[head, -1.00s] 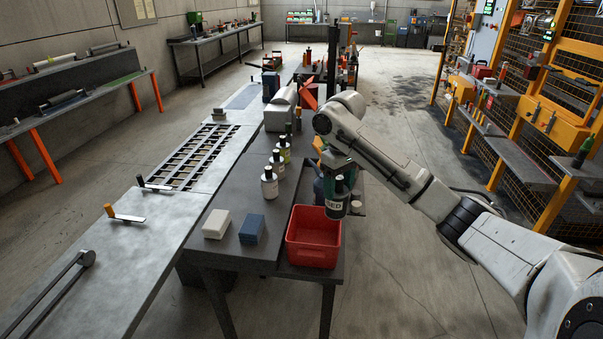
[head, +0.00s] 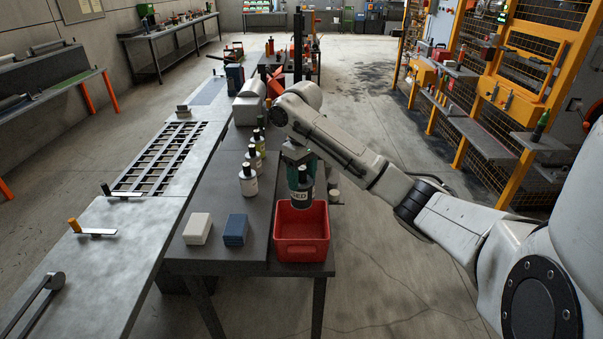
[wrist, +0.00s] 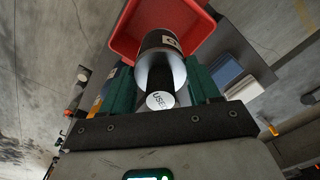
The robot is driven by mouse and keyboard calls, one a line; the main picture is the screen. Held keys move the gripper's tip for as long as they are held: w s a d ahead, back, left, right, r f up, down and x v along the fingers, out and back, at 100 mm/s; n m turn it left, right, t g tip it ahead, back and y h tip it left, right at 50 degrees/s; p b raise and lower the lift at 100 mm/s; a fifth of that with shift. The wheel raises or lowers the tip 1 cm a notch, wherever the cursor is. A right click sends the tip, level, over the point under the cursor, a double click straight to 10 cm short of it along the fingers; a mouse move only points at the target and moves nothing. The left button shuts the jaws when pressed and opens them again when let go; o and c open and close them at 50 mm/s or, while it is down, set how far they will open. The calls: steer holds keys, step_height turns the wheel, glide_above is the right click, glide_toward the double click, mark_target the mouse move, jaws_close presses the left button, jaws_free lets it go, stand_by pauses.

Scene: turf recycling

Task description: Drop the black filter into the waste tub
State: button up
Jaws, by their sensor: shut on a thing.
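My gripper (head: 299,172) has green fingers and is shut on the black filter (head: 301,197), a dark cylinder with a pale label marked "USED". The filter hangs roughly upright above the far part of the red waste tub (head: 302,252). In the wrist view the filter (wrist: 160,65) sits between the two green fingers, with the tub (wrist: 124,36) beyond its far end. The part of the tub's inside that I see looks empty; the filter hides the rest.
A white box (head: 197,229) and a blue box (head: 236,229) stand on the bench left of the tub. Open floor lies right of the tub.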

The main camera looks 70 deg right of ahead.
mark_target(302, 205)
steer(key=shift+f+b, duration=2.1)
steer(key=shift+f, duration=3.25)
steer(key=o, duration=1.3)
steer(key=shift+c, duration=0.2)
steer(key=shift+r, duration=0.1)
step_height(302, 205, up, 11)
steer(key=p, duration=0.3)
steer(key=shift+f, duration=0.2)
